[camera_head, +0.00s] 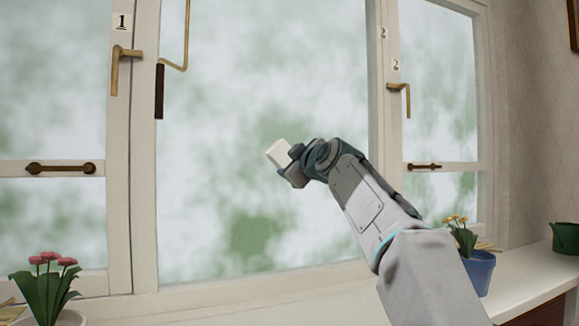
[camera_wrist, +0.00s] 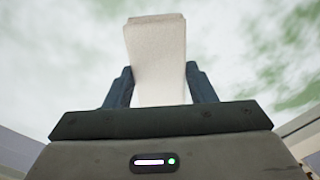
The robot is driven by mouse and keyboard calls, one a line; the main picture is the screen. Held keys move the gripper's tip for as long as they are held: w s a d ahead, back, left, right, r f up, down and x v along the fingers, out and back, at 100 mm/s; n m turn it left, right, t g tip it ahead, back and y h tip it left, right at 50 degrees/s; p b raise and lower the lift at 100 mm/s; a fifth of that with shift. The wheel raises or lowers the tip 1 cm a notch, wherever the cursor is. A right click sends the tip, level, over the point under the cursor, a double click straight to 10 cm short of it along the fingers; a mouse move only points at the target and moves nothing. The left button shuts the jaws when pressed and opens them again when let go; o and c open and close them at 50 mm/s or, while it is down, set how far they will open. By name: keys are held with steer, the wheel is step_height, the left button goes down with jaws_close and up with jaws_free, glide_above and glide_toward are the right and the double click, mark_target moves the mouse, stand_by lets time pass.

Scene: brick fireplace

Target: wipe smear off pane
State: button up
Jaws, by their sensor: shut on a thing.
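My gripper (camera_head: 289,167) is shut on a white block-shaped wiper (camera_head: 279,152), in front of the middle of the large central pane (camera_head: 210,130). In the wrist view the wiper (camera_wrist: 156,60) stands up between the two dark fingers of my gripper (camera_wrist: 160,88). I cannot tell whether the wiper touches the glass. The pane shows cloudy white and green patches; a darker green patch (camera_head: 252,235) shows low in the middle. I cannot tell which patch is a smear and which is the view outside. My arm hides the pane's lower right part.
Brass handles (camera_head: 122,58) and (camera_head: 404,98) sit on the window frames. A dark-gripped brass rod (camera_head: 159,90) hangs at the pane's upper left. Pink flowers (camera_head: 48,262) and a blue pot (camera_head: 480,272) stand on the sill (camera_head: 522,276), with a green container (camera_head: 566,238) at right.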

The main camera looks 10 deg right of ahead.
steer(key=w+d, duration=0.2)
steer(key=d, duration=0.4)
steer(key=shift+d, duration=0.3)
stand_by(0.4)
steer(key=b+v, duration=0.3)
steer(key=v, duration=0.3)
steer(key=shift+b, duration=0.4)
steer(key=shift+a+r, duration=0.1)
steer(key=shift+v, duration=1.55)
